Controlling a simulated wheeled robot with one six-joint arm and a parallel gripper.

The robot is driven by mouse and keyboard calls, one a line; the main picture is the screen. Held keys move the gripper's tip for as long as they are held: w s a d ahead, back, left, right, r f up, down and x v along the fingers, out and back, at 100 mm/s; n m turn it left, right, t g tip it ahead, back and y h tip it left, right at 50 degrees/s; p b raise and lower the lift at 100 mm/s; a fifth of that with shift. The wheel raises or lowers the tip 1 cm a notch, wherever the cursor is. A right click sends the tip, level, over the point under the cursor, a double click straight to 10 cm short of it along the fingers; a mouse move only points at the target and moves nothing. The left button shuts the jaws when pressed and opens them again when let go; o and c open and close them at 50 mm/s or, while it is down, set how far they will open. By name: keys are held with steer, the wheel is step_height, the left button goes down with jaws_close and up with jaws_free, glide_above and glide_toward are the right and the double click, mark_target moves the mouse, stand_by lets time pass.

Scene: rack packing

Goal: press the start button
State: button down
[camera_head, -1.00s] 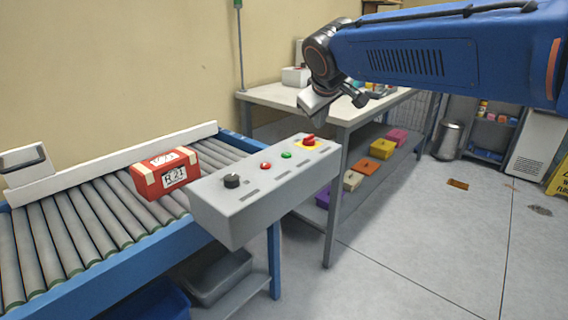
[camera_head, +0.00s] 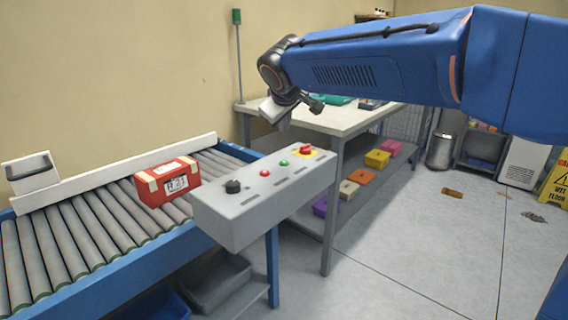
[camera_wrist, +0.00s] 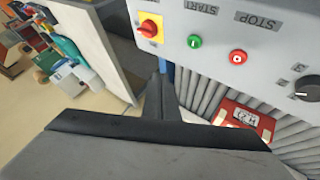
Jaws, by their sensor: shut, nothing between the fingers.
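The start button is a green round button (camera_wrist: 194,41) under the START label on a grey control panel (camera_wrist: 225,20). It also shows in the head view (camera_head: 283,163). A red stop button (camera_wrist: 238,57) sits to its right in the wrist view, and a red rotary switch on a yellow plate (camera_wrist: 149,28) to its left. My gripper (camera_head: 282,118) is shut and empty, apart from the panel, beyond and above it in the head view. In the wrist view my gripper (camera_wrist: 160,72) points up the picture, its tip below and left of the green button. The button is unobstructed.
A black knob (camera_head: 233,186) stands at the panel's near end. A red box (camera_head: 166,182) lies on the roller conveyor (camera_head: 100,215) beside the panel. A white-topped table (camera_head: 335,118) stands behind, with coloured bins on its lower shelf (camera_head: 372,183).

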mark_target(284, 164)
steer(key=shift+f, duration=4)
steer(key=shift+f, duration=0.2)
steer(key=shift+f, duration=0.2)
steer(key=shift+f, duration=0.4)
steer(key=shift+r, duration=0.8)
steer(key=shift+r, duration=0.1)
steer(key=shift+r, duration=2.4)
